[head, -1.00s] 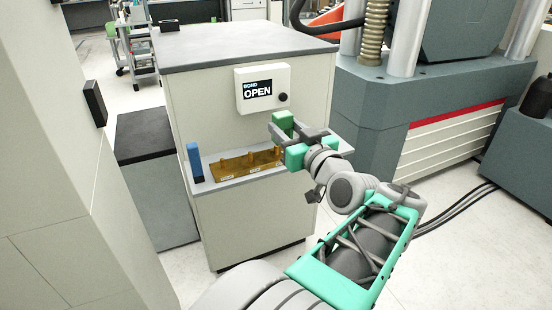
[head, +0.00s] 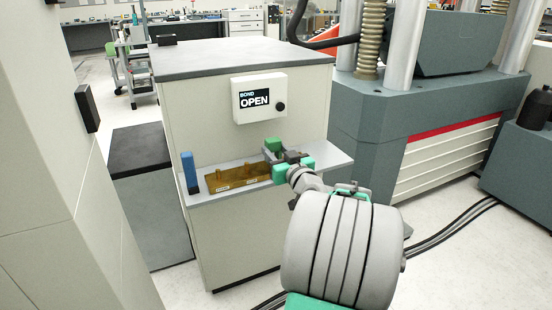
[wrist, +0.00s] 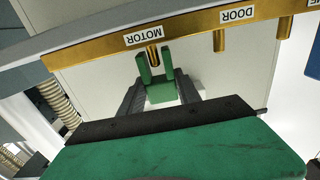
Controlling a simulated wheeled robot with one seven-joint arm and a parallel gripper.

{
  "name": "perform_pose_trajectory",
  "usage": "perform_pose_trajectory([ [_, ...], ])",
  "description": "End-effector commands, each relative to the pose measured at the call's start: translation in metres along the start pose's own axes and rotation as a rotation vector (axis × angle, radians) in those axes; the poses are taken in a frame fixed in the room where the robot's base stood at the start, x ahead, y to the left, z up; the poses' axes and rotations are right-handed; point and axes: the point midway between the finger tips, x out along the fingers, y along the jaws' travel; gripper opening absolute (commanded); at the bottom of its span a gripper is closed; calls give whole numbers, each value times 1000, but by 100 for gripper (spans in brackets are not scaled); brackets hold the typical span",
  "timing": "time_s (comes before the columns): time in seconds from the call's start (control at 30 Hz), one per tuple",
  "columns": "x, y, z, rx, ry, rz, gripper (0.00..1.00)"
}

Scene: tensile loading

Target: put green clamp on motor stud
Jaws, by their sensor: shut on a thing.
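My gripper (wrist: 160,97) is shut on the green clamp (wrist: 161,92), whose two prongs point up at the brass board in the wrist view. The motor stud (wrist: 154,57) shows between the prongs under the MOTOR label. I cannot tell whether the clamp touches the stud. In the head view the clamp (head: 273,145) and my gripper (head: 272,155) are at the right end of the brass board (head: 225,183), where they hide the motor stud.
The door stud (wrist: 220,40) is right of the motor stud in the wrist view. A blue block (head: 190,172) stands on the shelf (head: 325,158) at the board's left end. A panel reading BOND OPEN (head: 260,97) is above. A large grey machine (head: 400,120) stands at right.

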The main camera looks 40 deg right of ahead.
Motion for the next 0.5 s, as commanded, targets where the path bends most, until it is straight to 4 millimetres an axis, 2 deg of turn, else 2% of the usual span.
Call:
perform_pose_trajectory([
  [0.03, 0, 0, 9, 1, 2, 0, 0],
  [0.43, -1, 0, 13, -1, 4, 0, 0],
  [0.47, -1, 0, 12, 0, 3, 0, 42],
  [0.5, -1, 0, 11, 0, 3, 0, 45],
])
